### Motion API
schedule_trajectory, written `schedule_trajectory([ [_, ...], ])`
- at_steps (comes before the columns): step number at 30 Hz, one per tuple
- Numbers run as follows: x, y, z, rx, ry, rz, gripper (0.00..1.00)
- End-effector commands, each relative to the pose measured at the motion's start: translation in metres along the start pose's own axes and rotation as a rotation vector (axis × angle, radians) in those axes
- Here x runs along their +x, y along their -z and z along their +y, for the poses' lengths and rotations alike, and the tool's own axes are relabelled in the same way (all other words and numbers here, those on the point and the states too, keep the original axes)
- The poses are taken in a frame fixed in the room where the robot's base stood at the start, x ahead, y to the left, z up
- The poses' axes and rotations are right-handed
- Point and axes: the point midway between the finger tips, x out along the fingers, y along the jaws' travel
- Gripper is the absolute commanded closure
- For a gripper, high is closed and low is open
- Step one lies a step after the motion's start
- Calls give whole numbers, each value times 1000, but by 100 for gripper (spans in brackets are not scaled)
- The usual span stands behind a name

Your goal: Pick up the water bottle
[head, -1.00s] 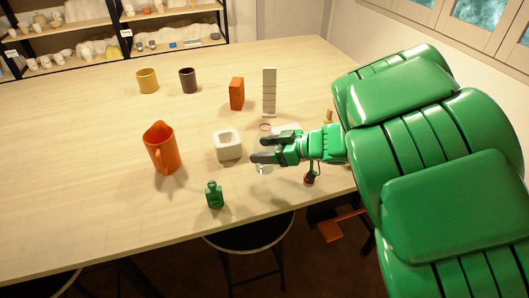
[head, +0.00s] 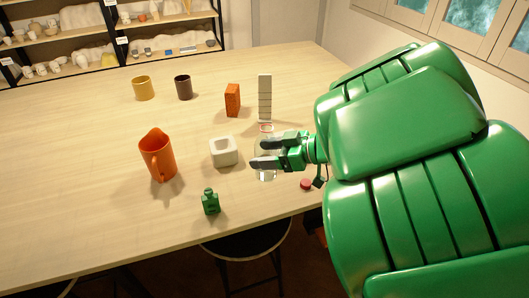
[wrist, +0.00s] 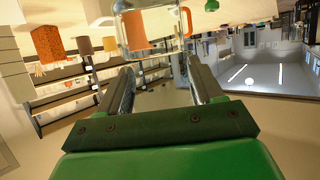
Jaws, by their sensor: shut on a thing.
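The water bottle (head: 266,175) is clear, with an orange-red ring near its far end in the head view. It stands between my gripper's fingers (head: 260,153). In the wrist view the clear bottle (wrist: 160,50) fills the space between the fingertips, and an orange shape shows through it. My gripper (wrist: 157,88) is shut on it, one finger on each side. The fingers hide its middle in the head view. I cannot tell whether its base is on the table.
On the table (head: 80,215) are a white square pot (head: 223,152), an orange jug (head: 158,156), a green bottle (head: 210,201), a brick (head: 232,100), a grey upright block (head: 265,97), a yellow mug (head: 143,88), a dark mug (head: 184,87) and a small red thing (head: 305,184).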

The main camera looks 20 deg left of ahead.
Motion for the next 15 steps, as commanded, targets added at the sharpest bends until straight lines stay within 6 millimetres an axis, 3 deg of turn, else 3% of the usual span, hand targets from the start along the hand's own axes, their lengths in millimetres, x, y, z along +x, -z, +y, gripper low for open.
schedule_trajectory([
  [15,-27,7,-31,0,-3,0,72],
])
